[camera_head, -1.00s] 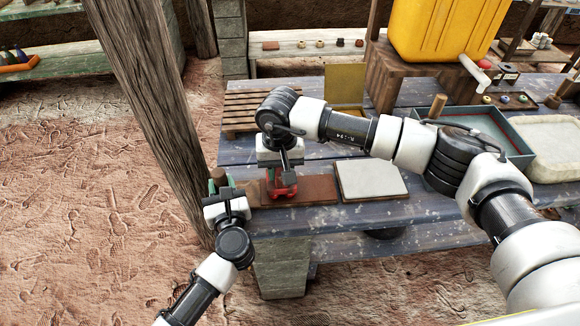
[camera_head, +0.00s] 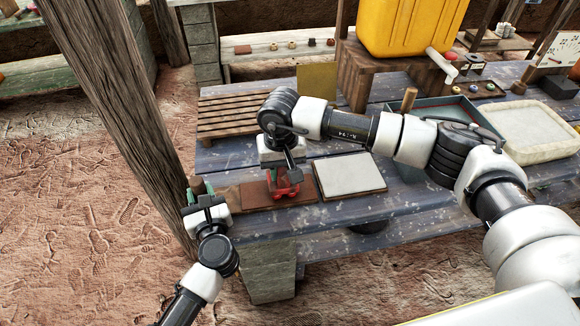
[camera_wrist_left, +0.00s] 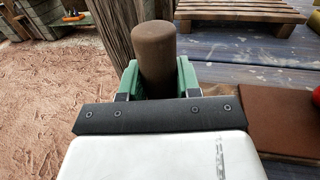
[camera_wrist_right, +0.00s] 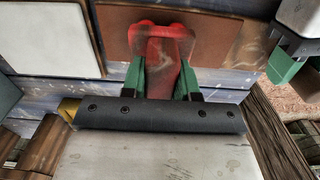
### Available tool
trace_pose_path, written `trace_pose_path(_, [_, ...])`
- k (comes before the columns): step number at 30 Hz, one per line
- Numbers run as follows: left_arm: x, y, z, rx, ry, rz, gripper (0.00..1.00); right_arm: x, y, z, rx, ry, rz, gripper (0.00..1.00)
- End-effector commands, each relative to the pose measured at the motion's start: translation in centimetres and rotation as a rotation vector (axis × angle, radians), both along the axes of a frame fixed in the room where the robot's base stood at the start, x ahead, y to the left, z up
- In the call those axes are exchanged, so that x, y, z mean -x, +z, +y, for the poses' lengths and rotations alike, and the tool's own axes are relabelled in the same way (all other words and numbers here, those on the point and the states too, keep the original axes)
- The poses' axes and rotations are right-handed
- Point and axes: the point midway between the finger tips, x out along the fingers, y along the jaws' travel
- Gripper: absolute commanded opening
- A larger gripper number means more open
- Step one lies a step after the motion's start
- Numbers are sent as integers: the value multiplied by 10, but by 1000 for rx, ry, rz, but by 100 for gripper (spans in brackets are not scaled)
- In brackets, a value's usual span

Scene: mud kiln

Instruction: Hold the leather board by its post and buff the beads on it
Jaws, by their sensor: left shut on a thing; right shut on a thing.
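The leather board (camera_head: 257,193) lies along the near edge of the blue plank table, with a brown leather face. It also shows in the left wrist view (camera_wrist_left: 284,118) and right wrist view (camera_wrist_right: 207,32). My left gripper (camera_head: 199,194) is shut around the upright brown post (camera_wrist_left: 155,58) at the board's left end. My right gripper (camera_head: 286,178) points down and is shut on a red tool (camera_wrist_right: 163,50), which sits over the leather. The tool's underside is hidden, and no beads are discernible on the leather.
A pale slab on a board (camera_head: 348,174) lies just right of the leather board. A slatted pallet (camera_head: 236,112) is behind. A teal tray (camera_head: 455,108), a whitish basin (camera_head: 525,132) and a yellow container (camera_head: 408,25) stand farther right. A wooden pole (camera_head: 115,110) rises by the left arm.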

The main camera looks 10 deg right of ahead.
Motion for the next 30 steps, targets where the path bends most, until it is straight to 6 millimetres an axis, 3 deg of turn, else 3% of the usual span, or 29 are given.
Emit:
trace_pose_path(15, [0,1,-1,1,-2,-2,5,0,1,58,-1,2,0,0])
trace_pose_path(18, [0,1,-1,1,-1,-1,5,-1,23,56,-3,2,-5,0])
trace_pose_path(30, [0,0,0,1,0,-1,5,-1,66,55,-1,0,-2,0])
